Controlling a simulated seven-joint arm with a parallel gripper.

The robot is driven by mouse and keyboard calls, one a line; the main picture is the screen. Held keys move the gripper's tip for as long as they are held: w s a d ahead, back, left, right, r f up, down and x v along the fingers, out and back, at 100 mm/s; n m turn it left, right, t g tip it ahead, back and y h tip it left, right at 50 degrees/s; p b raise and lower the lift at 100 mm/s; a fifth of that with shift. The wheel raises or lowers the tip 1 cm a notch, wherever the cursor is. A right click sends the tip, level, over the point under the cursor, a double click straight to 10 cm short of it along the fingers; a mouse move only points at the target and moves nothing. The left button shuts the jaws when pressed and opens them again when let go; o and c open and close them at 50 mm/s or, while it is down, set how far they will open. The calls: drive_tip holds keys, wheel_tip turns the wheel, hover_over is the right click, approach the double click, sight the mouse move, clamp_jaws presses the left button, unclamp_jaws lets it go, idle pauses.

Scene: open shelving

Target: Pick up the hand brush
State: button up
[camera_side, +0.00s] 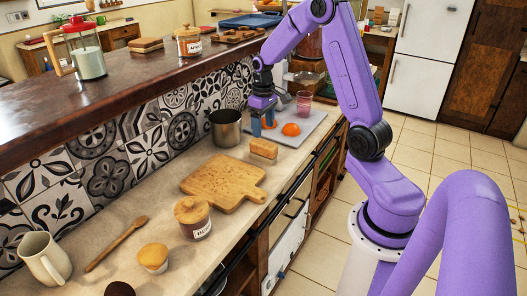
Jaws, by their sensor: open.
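A small tan wooden block (263,148) lies on the counter between the pot and the counter's front edge. It looks like the hand brush, though its bristles are too small to make out clearly. My gripper (263,124) is open, with its blue fingers pointing down. It is beyond the block in the picture, over the near left part of a grey tray, and appears apart from the block. Whether anything lies between the fingers is hard to tell.
An orange fruit (291,129) and a pink glass (304,103) stand on the grey tray (311,124). A metal pot (226,129) stands against the tiles. A cutting board (222,184), lidded jar (193,218), wooden spoon (117,243) and mug (45,259) occupy the nearer counter. A raised ledge (110,95) runs behind.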

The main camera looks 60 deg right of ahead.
sight(263, 143)
drive_tip(key=shift+s+a+f, duration=0.1)
drive_tip(key=shift+f, duration=1.9)
drive_tip(key=shift+s+a+f, duration=0.1)
drive_tip(key=shift+f, duration=1.85)
drive_tip(key=c, duration=1.1)
drive_tip(key=shift+w+r, duration=0.1)
